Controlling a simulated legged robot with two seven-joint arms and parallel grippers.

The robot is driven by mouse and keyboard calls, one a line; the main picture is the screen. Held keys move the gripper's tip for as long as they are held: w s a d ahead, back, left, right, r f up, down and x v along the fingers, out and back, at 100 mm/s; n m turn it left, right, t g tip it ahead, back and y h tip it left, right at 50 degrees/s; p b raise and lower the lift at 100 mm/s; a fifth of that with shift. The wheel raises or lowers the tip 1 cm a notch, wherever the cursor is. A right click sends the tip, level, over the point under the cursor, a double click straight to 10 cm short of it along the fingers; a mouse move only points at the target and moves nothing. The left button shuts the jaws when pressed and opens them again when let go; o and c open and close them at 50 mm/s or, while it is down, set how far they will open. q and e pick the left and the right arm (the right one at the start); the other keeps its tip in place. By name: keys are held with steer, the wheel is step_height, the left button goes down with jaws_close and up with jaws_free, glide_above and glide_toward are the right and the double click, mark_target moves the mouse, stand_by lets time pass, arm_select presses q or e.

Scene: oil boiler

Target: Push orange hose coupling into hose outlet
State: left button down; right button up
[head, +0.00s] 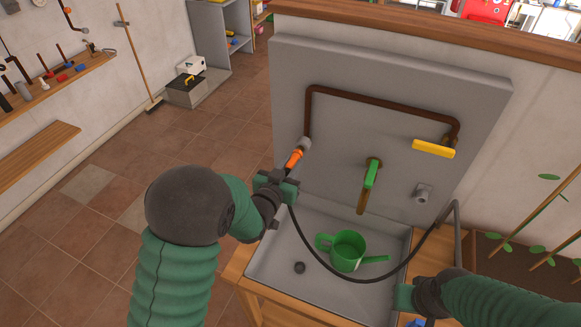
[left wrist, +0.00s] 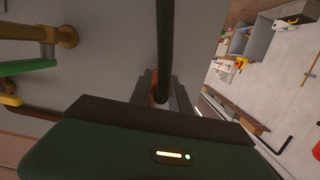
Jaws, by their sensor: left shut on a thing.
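The orange hose coupling (head: 294,159) is at the end of the black hose (head: 316,252). My left gripper (head: 283,177) is shut on the coupling and holds it pointing up and right. The coupling's tip is right at the grey hose outlet (head: 305,144) below the left end of the brown pipe. I cannot tell whether it is seated in the outlet or only close to it. In the left wrist view the hose (left wrist: 163,45) passes between the fingers, with a bit of orange coupling (left wrist: 158,97) showing. My right gripper (head: 412,297) is at the sink's right edge, its fingers unclear.
A green watering can (head: 348,251) stands in the grey sink (head: 318,294). A green-handled tap (head: 371,176), a yellow lever (head: 433,149) and a grey spout (head: 423,193) stick out from the wall panel. The hose sags across the sink to its right side.

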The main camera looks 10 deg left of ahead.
arm_select(q)
steer(key=shift+x, duration=0.9)
steer(key=c, duration=1.1)
jaws_free()
steer(key=shift+r, duration=0.15)
